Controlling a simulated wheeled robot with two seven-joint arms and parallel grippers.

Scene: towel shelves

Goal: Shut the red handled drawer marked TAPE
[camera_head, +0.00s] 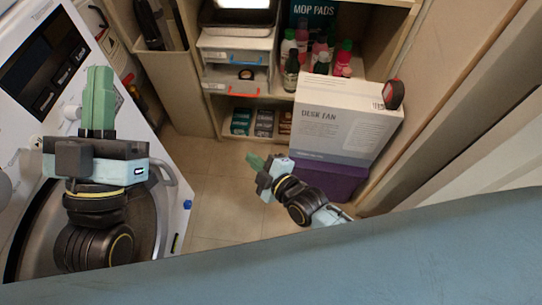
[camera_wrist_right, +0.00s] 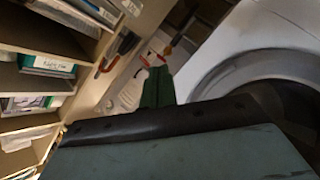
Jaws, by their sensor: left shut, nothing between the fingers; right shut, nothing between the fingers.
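The red handled drawer (camera_head: 220,86) is in the shelf unit at the top centre of the head view, below a blue-handled drawer (camera_head: 222,51). It looks pulled out, with a dark round roll visible inside. Its marking is too small to read. My right gripper (camera_head: 253,159) is shut and empty, in front of the shelf, below and apart from the drawer. Its green fingers also show in the right wrist view (camera_wrist_right: 158,80). My left gripper (camera_head: 100,72) is shut and empty in front of the white washing machine, well left of the drawer.
A desk fan box (camera_head: 345,125) stands on a purple box (camera_head: 325,180) right of my right gripper, with a red and black object (camera_head: 392,94) on top. Bottles (camera_head: 291,68) stand on the shelf. The washing machine (camera_head: 172,215) is at left. Bare floor (camera_head: 215,190) lies between.

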